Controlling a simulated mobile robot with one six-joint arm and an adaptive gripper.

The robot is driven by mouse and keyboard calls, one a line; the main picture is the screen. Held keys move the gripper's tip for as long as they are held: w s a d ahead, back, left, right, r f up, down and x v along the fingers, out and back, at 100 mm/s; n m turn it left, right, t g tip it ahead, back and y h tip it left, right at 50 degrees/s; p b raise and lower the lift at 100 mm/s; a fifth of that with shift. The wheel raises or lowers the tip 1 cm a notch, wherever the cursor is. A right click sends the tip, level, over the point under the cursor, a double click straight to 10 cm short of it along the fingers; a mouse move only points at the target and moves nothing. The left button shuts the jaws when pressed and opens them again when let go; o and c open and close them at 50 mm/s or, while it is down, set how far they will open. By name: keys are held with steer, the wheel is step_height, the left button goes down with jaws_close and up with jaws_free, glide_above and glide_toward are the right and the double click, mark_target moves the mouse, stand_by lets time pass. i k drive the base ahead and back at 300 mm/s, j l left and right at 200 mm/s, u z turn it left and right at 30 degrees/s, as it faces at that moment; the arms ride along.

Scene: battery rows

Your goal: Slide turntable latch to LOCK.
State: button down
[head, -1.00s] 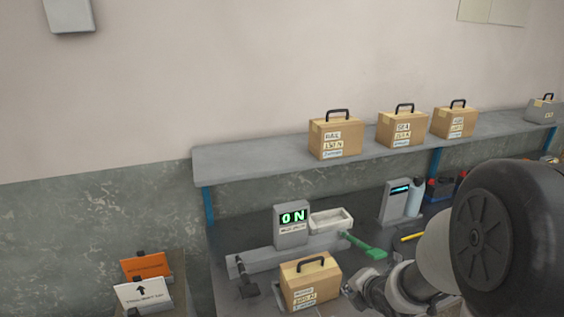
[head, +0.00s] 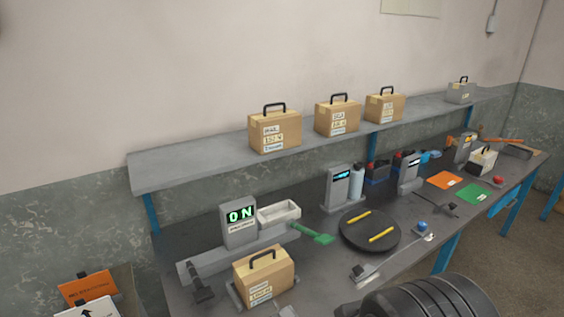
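A round black turntable (head: 350,240) lies on the workbench, with two yellow bars (head: 381,235) on top. Beside its front right edge a thin rod runs from a small grey block (head: 358,273) towards a blue knob (head: 421,225) on a pale base. This may be the latch, but I cannot be sure. No LOCK marking is readable, so its position cannot be told. My gripper's fingers are not identifiable in the head view. Only a dark ribbed part of my arm shows at the lower right, in front of the bench's near edge.
Cases line the shelf (head: 200,165).

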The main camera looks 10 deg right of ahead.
mark_target(358, 270)
steer(key=z, duration=0.8)
